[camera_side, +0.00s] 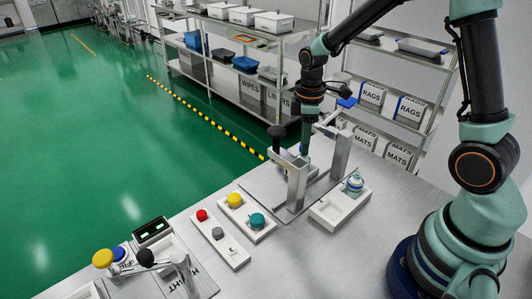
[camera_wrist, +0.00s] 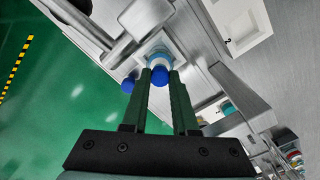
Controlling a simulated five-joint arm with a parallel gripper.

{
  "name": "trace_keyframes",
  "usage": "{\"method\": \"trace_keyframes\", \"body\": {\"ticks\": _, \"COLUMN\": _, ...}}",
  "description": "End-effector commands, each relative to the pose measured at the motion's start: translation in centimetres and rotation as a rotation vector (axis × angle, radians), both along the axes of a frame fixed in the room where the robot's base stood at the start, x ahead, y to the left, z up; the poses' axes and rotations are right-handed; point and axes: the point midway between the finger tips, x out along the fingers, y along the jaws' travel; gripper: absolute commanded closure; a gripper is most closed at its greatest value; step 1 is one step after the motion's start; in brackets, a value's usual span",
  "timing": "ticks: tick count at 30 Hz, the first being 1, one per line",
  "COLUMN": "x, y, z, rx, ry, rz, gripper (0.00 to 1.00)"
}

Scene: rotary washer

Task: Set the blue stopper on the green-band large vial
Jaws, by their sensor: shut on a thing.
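My gripper (camera_wrist: 160,74) is shut on the blue stopper (camera_wrist: 160,76), which shows as a round blue top between the fingertips. Just beyond the stopper in the wrist view is a round pale-blue and white thing (camera_wrist: 158,57), perhaps a vial top; I cannot tell if they touch. In the side view my gripper (camera_side: 305,150) reaches down behind the metal washer frame (camera_side: 298,185), so its tips and the stopper are mostly hidden. A vial with a blue-green band (camera_side: 354,184) stands in a white tray (camera_side: 330,212) to the right of the frame.
A white holder (camera_side: 235,255) carries red and grey stoppers; another (camera_side: 262,234) carries yellow and teal ones. The frame's posts and a black-knobbed lever (camera_side: 278,132) stand close around my gripper. A balance-like display (camera_side: 152,231) sits at front left. Bare bench lies at front centre.

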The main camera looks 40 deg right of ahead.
Motion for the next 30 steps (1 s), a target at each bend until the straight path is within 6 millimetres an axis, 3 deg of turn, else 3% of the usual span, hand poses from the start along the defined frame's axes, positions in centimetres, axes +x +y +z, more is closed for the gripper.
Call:
{"method": "trace_keyframes", "body": {"ticks": 2, "x": 0.0, "y": 0.0, "z": -0.1, "rx": 0.0, "ry": 0.001, "rz": 0.0, "gripper": 1.0}}
{"method": "trace_keyframes", "body": {"ticks": 3, "x": 0.0, "y": 0.0, "z": -0.1, "rx": 0.001, "ry": 0.001, "rz": 0.0, "gripper": 0.65}}
{"method": "trace_keyframes", "body": {"ticks": 5, "x": 0.0, "y": 0.0, "z": -0.1, "rx": 0.0, "ry": 0.0, "rz": 0.0, "gripper": 0.42}}
{"method": "trace_keyframes", "body": {"ticks": 6, "x": 0.0, "y": 0.0, "z": -0.1, "rx": 0.0, "ry": 0.0, "rz": 0.0, "gripper": 0.38}}
{"method": "trace_keyframes", "body": {"ticks": 14, "x": 0.0, "y": 0.0, "z": -0.1, "rx": 0.0, "ry": 0.0, "rz": 0.0, "gripper": 0.38}}
{"method": "trace_keyframes", "body": {"ticks": 19, "x": 0.1, "y": 0.0, "z": 1.0, "rx": -0.001, "ry": -0.004, "rz": 0.0, "gripper": 0.38}}
{"method": "trace_keyframes", "body": {"ticks": 30, "x": 0.1, "y": 0.0, "z": 8.1, "rx": -0.001, "ry": -0.005, "rz": 0.0, "gripper": 0.38}}
